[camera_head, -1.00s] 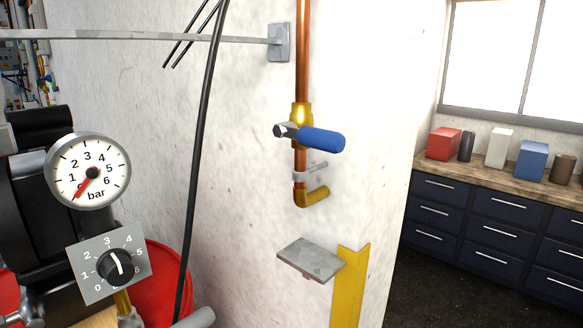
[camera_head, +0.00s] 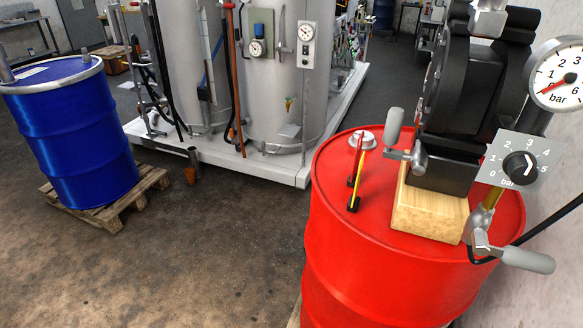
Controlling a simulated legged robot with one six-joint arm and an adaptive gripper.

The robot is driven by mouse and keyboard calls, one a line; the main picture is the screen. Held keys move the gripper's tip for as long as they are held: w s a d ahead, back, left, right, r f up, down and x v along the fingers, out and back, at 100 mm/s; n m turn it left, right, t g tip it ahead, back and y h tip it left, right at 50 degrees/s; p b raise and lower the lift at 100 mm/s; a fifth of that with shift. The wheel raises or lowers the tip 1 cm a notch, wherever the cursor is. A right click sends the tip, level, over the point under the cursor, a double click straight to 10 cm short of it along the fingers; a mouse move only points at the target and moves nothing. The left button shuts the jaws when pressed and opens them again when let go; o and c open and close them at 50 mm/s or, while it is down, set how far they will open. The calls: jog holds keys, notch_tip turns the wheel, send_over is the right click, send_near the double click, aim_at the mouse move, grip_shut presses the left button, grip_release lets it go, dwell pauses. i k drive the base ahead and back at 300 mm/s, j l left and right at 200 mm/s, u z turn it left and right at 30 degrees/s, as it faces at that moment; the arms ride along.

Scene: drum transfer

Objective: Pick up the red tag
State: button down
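I cannot make out a red tag for certain. My gripper is not in view.
A black pump with a pressure gauge (camera_head: 562,75) and dial plate (camera_head: 521,168) sits on a wooden block (camera_head: 428,216) on the red drum. A blue drum (camera_head: 75,140) stands on a pallet (camera_head: 105,210) at the left. Large tanks (camera_head: 275,85) stand behind.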

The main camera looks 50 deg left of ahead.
aim_at(351, 180)
jog(key=u, duration=1.55)
jog(key=l+u, duration=0.2)
jog(key=k+l+u, duration=0.1)
jog(key=l+u, duration=0.25)
jog(key=u, duration=0.55)
jog(key=i+j+u, duration=0.15)
jog(key=j+u, duration=0.2)
jog(key=i+j+u, duration=0.2)
jog(key=j+u, duration=0.2)
jog(key=i+j+u, duration=0.35)
jog(key=i+j+z, duration=0.1)
jog(key=i+j, duration=0.3)
jog(key=i, duration=0.15)
jog(key=i+z, duration=0.2)
jog(key=z, duration=0.25)
jog(key=i+z, duration=0.2)
jog(key=z, duration=0.25)
jog(key=i+z, duration=0.2)
jog(key=z, duration=0.3)
jog(key=i+z, duration=0.1)
jog(key=z, duration=0.3)
jog(key=i+z, duration=0.1)
jog(key=z, duration=0.25)
jog(key=i+z, duration=0.1)
jog(key=z, duration=0.3)
jog(key=i+j+z, duration=0.1)
jog(key=z, duration=0.3)
